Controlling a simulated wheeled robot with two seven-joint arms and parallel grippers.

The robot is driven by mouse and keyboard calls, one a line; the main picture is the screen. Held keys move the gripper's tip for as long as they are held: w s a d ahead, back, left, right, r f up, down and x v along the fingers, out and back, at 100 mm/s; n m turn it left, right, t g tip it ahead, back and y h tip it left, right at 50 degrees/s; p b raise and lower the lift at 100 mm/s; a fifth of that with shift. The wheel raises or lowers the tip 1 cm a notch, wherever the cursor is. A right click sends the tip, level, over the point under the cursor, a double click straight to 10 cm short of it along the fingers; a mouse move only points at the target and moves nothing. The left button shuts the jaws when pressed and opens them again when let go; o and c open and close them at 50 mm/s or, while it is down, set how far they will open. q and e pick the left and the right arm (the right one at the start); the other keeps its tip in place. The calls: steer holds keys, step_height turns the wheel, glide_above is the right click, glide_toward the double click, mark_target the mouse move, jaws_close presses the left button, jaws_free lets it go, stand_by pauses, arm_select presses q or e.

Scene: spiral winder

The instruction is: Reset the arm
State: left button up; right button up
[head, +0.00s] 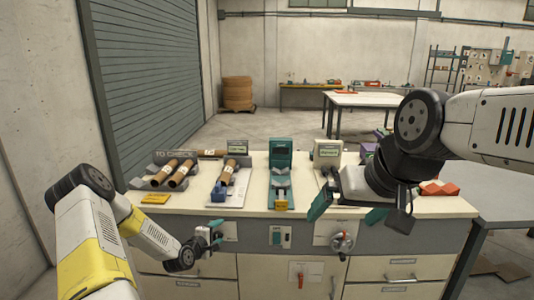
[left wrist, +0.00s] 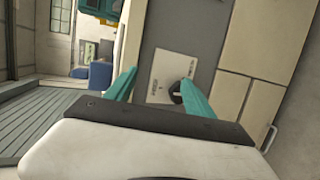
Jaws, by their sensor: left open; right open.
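My left gripper (head: 212,236) is low in front of the workbench, near the upper part of its front panel. My right gripper (head: 348,210) hangs over the right part of the bench top. Its teal fingers are spread apart, and no held thing shows. My right arm hides part of the bench behind it.
The workbench (head: 255,207) carries brown tubes (head: 180,176) in a grey rack, a teal machine (head: 281,160) and orange-red blocks (head: 440,188). A crank (head: 341,242) and a red handle (head: 299,276) stick out of its front. A white table (head: 362,99) stands behind, with open floor between.

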arm_select(q)
steer(key=s+r+m+g+y, duration=0.15)
steer(key=s+r+m, duration=0.25)
steer(key=r, duration=0.5)
steer(key=s+d+r+m+g+y, duration=0.1)
steer(key=s+r+m+g, duration=0.15)
steer(key=r, duration=0.55)
steer(key=s+r+m+g+y, duration=0.1)
steer(key=s+r+m, duration=0.35)
steer(key=r, duration=0.45)
steer(key=s+d+r+m, duration=0.1)
steer(key=s+r, duration=0.2)
steer(key=s, duration=0.6)
steer(key=s+d+r+m+g+h, duration=0.1)
steer(key=s+r, duration=0.3)
steer(key=s, duration=0.6)
steer(key=s+d+r+m+g, duration=0.1)
steer(key=s+d+r+m, duration=0.1)
steer(key=s, duration=0.7)
step_height(320, 180, up, 2)
steer(key=shift+s+d+m, duration=0.25)
steer(key=shift+d+m, duration=0.15)
steer(key=shift+d, duration=0.05)
